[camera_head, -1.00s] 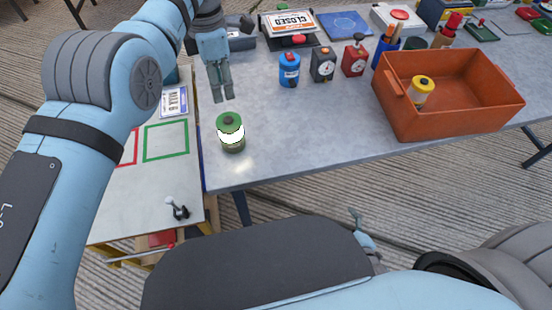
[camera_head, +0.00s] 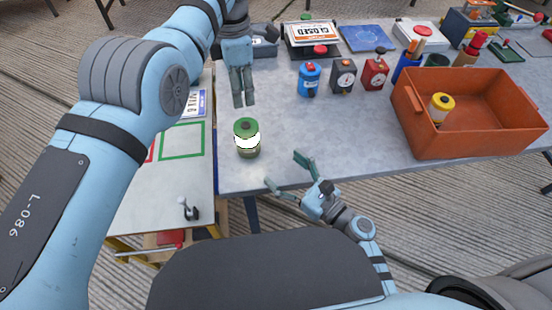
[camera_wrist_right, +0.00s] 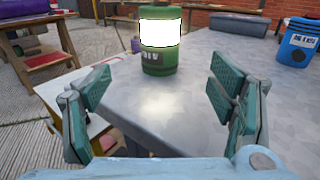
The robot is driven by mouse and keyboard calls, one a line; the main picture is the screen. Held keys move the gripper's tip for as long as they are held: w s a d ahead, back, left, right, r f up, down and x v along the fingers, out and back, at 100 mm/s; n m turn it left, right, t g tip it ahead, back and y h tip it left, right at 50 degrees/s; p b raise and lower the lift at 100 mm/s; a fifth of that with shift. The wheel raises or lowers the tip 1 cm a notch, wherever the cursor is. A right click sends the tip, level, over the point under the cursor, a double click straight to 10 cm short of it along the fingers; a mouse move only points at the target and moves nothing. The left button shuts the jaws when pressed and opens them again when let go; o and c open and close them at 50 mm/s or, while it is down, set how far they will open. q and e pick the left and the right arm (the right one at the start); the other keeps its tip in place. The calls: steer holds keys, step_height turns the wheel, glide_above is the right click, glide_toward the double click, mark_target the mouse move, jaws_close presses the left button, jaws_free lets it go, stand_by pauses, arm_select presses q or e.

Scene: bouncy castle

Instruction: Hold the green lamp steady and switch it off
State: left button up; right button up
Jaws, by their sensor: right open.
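The green lamp (camera_head: 247,150) stands upright near the front left corner of the grey table, with a green cap, a dark button on top and a bright white lit band.
An orange bin (camera_head: 470,140) holding a yellow canister (camera_head: 441,107) stands at the right. A blue canister (camera_head: 309,79), a black timer (camera_head: 343,76) and a red timer (camera_head: 374,73) stand behind. The table between lamp and bin is clear. A side table (camera_head: 165,190) adjoins at left.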

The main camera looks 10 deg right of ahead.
mark_target(256, 145)
steer(key=x, duration=1.4)
arm_select(q)
steer(key=shift+c, duration=0.2)
arm_select(e)
steer(key=shift+f, duration=0.1)
steer(key=c, duration=1.6)
arm_select(q)
jaws_close()
arm_select(e)
steer(key=shift+o, duration=0.2)
arm_select(q)
steer(key=shift+w, duration=0.1)
